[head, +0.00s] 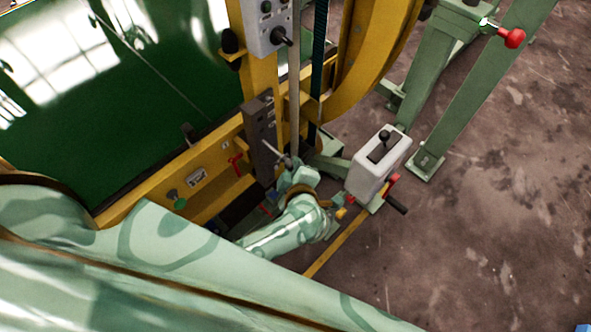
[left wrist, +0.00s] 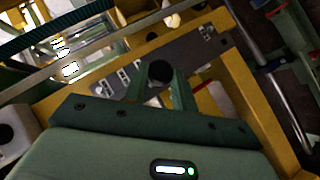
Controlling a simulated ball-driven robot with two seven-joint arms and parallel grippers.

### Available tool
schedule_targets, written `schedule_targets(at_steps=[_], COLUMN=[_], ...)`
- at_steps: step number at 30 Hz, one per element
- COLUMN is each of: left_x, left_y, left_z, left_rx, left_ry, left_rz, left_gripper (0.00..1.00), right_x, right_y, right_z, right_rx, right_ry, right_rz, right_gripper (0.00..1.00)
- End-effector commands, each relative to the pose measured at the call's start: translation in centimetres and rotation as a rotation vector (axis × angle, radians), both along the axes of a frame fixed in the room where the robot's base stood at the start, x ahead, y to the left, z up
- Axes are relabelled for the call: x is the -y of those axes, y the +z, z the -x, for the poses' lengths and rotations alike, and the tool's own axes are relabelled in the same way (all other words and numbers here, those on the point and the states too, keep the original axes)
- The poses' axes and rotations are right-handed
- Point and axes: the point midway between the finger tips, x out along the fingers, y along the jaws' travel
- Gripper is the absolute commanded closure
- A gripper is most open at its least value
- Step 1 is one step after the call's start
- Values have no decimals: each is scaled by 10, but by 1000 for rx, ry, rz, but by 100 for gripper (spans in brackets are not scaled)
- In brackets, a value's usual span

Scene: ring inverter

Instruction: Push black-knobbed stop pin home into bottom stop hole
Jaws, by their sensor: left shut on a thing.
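My left gripper (head: 288,163) is low on the yellow frame, beside a dark grey block (head: 262,138). In the left wrist view my left gripper (left wrist: 161,90) is shut on the black knob (left wrist: 160,72) of the stop pin. The knob lies between the fingertips, against a dark grey plate (left wrist: 205,52) on the yellow frame. My right gripper is not in view.
A red handle (head: 237,164) and a green button (head: 175,196) are on the yellow beam left of the gripper. A white lever box (head: 369,178) stands close on its right. A grey control box (head: 267,28) is above. Open floor (head: 500,200) lies to the right.

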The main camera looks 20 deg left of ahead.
Motion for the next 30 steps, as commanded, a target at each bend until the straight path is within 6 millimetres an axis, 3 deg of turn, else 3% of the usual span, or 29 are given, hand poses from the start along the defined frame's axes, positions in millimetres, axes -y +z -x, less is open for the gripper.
schedule_targets(at_steps=[30], left_x=[-24], left_y=[1], left_z=[-9], left_rx=[1], left_ry=[1], left_rz=[0], left_gripper=[97], right_x=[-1], right_y=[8], right_z=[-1], right_rx=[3], right_ry=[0], right_rz=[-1], right_gripper=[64])
